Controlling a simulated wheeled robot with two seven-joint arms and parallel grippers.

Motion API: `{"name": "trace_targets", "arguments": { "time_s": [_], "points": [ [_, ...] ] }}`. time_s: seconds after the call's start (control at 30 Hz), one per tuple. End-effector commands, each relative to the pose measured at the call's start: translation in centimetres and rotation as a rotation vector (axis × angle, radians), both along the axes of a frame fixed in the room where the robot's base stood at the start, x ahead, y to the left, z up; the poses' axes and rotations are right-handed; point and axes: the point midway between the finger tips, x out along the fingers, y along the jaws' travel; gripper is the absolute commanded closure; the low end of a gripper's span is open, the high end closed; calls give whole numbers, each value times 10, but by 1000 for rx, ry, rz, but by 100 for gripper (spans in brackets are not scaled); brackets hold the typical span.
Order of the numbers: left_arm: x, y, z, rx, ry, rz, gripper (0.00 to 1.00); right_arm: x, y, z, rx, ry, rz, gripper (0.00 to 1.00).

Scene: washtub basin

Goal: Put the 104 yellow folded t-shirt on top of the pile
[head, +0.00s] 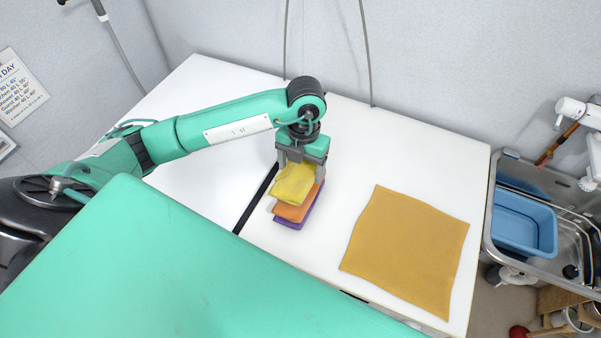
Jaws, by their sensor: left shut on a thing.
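The yellow folded t-shirt (292,186) is in the jaws of my left gripper (298,165), which points down at the middle of the white table. Under the shirt is the pile, with an orange folded cloth (293,211) above a purple folded cloth (288,224). The yellow shirt is directly over the orange cloth, slightly skewed. I cannot tell whether it rests on it or hangs just above. The gripper hides the far part of the shirt. My right gripper is not in view.
A mustard cloth (408,248) lies flat on the white table (345,140) to the right of the pile. A dark seam runs across the table just left of the pile. A metal sink (497,245) with a blue tub (524,222) stands at the far right. The table's back is clear.

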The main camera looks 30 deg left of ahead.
Motion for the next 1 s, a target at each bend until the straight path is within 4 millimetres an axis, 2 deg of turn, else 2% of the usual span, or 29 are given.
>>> {"name": "trace_targets", "arguments": {
  "time_s": [0.33, 0.7, 0.73, 0.8, 1.0],
  "points": [
    [0, 0, -40, 1, 2, 1, 50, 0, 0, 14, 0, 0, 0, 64],
    [0, 0, -48, 1, -1, 0, 50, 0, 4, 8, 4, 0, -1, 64],
    [0, 0, -46, 1, -1, 0, 18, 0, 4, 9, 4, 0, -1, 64],
    [0, 0, -46, 1, 0, 0, 4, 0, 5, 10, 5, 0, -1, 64],
    [0, 0, -46, 1, 0, 0, 2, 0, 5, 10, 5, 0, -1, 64]
  ]
}}
